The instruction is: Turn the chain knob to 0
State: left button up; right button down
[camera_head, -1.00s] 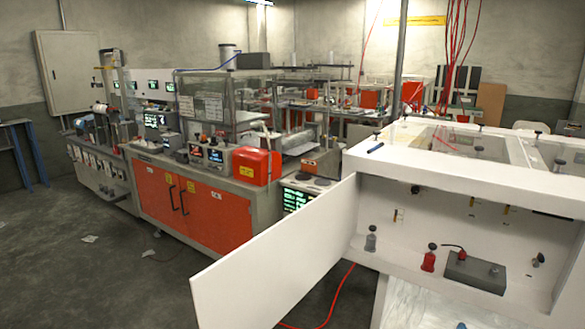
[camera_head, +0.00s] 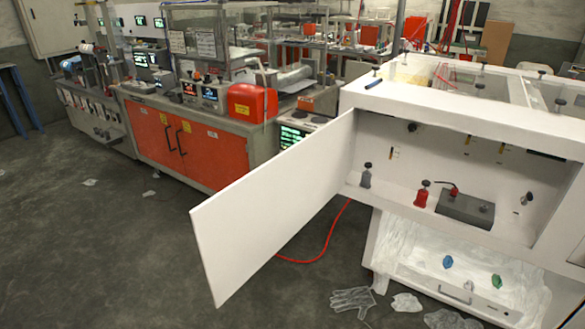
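No knob can be singled out as the chain knob, and no 0 mark is legible. A long machine (camera_head: 245,166) with orange doors stands at the left. On its top are small control boxes with lit displays (camera_head: 210,96), too small to tell knobs apart. A white cabinet (camera_head: 440,107) at the right has its white door (camera_head: 270,210) swung open. Inside it are a red bottle-like part (camera_head: 422,194), a grey one (camera_head: 366,175) and a dark grey box (camera_head: 465,210). Neither of my grippers is in view.
The open door juts out over the floor between machine and cabinet. A red hose (camera_head: 320,255) and crumpled clear gloves (camera_head: 352,299) lie on the floor. A lower tray (camera_head: 460,292) holds clear film.

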aim_at(412, 127)
jog(key=i+j+z, duration=0.1)
jog(key=z, duration=0.25)
jog(key=j+z, duration=0.2)
jog(key=z, duration=0.2)
jog(key=i+j+z, duration=0.1)
jog(key=z, duration=0.25)
jog(key=i+j+z, duration=0.1)
jog(key=j+z, duration=0.15)
jog(key=j, duration=1.2)
jog(key=j+z, duration=0.3)
jog(key=j, duration=1.15)
jog(key=z, duration=0.1)
jog(key=k+l+u, duration=0.1)
jog(key=l, duration=0.3)
jog(key=i+j+z, duration=0.15)
jog(key=j+z, duration=0.1)
jog(key=j, duration=0.2)
jog(key=i, duration=0.05)
